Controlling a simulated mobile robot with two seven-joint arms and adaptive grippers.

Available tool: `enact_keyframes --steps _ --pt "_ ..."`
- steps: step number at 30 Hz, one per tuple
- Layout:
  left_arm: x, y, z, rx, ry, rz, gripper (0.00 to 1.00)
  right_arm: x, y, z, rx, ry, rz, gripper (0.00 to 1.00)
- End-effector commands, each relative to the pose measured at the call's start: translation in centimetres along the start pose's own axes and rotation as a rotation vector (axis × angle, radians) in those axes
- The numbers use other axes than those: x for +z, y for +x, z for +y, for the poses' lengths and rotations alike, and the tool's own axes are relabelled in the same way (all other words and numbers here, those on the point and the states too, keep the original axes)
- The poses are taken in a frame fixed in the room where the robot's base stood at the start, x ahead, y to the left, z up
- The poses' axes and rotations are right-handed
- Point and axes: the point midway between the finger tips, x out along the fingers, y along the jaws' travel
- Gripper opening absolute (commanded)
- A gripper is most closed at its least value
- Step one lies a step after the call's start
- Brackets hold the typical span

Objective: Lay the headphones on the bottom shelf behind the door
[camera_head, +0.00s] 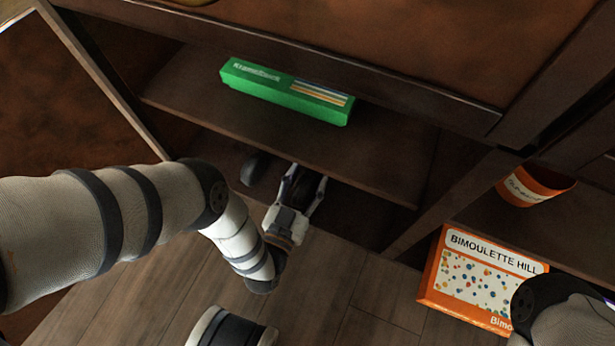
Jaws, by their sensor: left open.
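My left gripper (308,176) reaches low into the cabinet, at the front of the bottom shelf (206,147), under the middle shelf's edge. Its fingers are open. A dark grey rounded piece, apparently an ear cup of the headphones (256,168), lies on the bottom shelf just left of the fingers. More dark material shows between or behind the fingers, but I cannot tell whether it touches them. The rest of the headphones is hidden by shadow and the gripper. The cabinet door (75,95) stands open at the left. My right gripper is out of view.
A green box (285,92) lies on the middle shelf (375,150) above my left gripper. At the right, an orange puzzle box (480,278) and an orange pot (535,187) are in the neighbouring open section. The wooden floor (345,285) in front is mostly clear.

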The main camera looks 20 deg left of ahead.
Motion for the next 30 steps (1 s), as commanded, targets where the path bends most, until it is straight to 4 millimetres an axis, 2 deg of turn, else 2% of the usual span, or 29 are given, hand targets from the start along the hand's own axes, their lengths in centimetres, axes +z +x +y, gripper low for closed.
enact_keyframes --steps 9,13,18,30 --pt "-0.1 -8.5 0.1 0.001 0.000 -0.007 0.46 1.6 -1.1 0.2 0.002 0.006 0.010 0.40" --pt "0.0 -10.8 0.0 0.001 0.000 -0.006 0.46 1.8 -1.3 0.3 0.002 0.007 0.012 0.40" --pt "0.0 -11.8 0.0 0.001 0.000 -0.004 0.46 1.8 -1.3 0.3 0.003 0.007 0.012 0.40" --pt "0.2 -12.0 -0.2 0.001 0.005 -0.011 0.46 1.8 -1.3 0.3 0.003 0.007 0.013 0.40"
